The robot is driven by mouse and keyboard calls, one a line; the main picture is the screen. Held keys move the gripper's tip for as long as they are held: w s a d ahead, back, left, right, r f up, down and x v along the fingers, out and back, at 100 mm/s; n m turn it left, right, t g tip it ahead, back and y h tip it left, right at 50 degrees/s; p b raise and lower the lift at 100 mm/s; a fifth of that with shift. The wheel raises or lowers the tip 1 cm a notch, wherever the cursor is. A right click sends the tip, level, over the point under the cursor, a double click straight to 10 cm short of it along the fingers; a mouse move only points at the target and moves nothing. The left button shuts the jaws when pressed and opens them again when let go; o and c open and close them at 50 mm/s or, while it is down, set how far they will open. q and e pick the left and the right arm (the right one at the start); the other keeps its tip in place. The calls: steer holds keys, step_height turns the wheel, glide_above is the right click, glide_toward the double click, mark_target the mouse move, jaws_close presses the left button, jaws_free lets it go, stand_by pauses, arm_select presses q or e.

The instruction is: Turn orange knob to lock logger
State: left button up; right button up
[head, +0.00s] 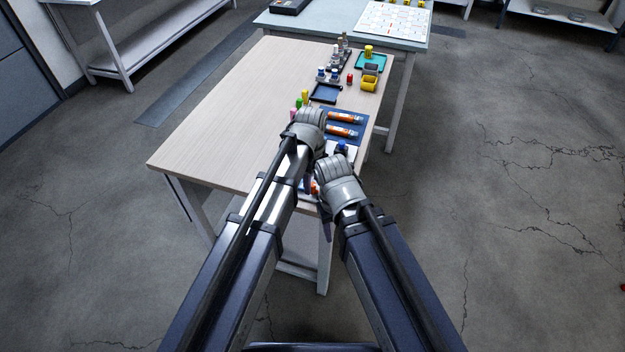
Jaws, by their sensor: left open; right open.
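No orange knob can be made out for certain. A small orange part (315,187) shows between my two arms near the table's front edge, mostly hidden by them. Two orange-and-white cylinders (344,117) lie side by side on a blue mat (359,129). A small blue item (341,147) stands on a white patch just beyond my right wrist. My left gripper (307,182) is open under its grey wrist, over the table's near right part. My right gripper (327,222) is open and lower, at the table's front right corner. Both are largely hidden by my arms.
The wooden table (230,120) is clear on its left. Green, yellow and pink pieces (304,97) stand beside my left wrist. A dark blue tray (325,93), bottles (334,75), a yellow bin (369,84) and a teal tray (372,60) stand farther back.

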arm_select(q)
steer(key=shift+s+r+p, duration=0.1)
steer(key=shift+r+p, duration=3.8)
steer(key=shift+r, duration=0.05)
steer(key=shift+a, duration=0.15)
